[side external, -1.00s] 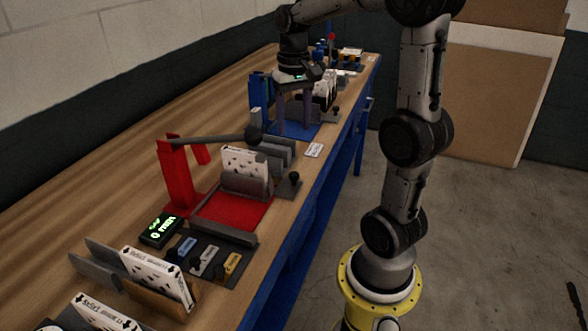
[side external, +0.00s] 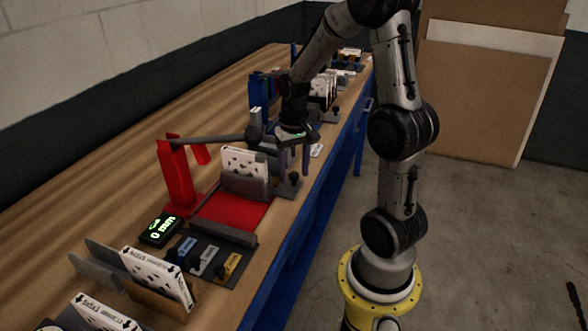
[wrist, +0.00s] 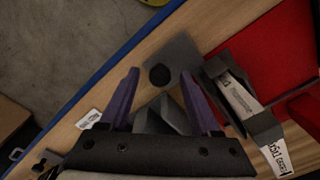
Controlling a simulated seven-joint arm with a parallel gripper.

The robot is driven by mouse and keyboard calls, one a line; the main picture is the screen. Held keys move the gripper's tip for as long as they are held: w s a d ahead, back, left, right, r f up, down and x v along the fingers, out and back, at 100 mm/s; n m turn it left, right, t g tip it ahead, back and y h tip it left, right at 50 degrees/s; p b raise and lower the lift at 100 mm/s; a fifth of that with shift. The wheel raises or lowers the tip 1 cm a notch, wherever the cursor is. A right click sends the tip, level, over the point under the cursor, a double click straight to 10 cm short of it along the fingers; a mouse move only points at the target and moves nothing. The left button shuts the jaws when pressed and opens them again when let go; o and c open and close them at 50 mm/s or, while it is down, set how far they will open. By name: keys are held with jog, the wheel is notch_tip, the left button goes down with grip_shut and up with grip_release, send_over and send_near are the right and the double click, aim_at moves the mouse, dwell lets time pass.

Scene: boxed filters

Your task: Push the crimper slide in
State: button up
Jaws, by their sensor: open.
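The red crimper station (side external: 235,210) has a red post with a dark lever arm. Its grey slide (side external: 246,187) holds a white printed filter box (side external: 245,164) upright. A black round knob (side external: 295,179) stands on a grey plate at the slide's right end; the knob also shows in the wrist view (wrist: 160,76). My gripper (side external: 294,170) is open and points down over the knob. In the wrist view its two purple fingers (wrist: 160,73) appear on either side of the knob, with a gap to each. I cannot tell how far above it the tips are.
White boxes in holders (side external: 157,277) stand at the front. A blue station (side external: 258,90) is behind. The table's right edge is close to the knob.

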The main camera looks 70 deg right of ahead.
grip_shut()
dwell(0.3)
dwell(1.2)
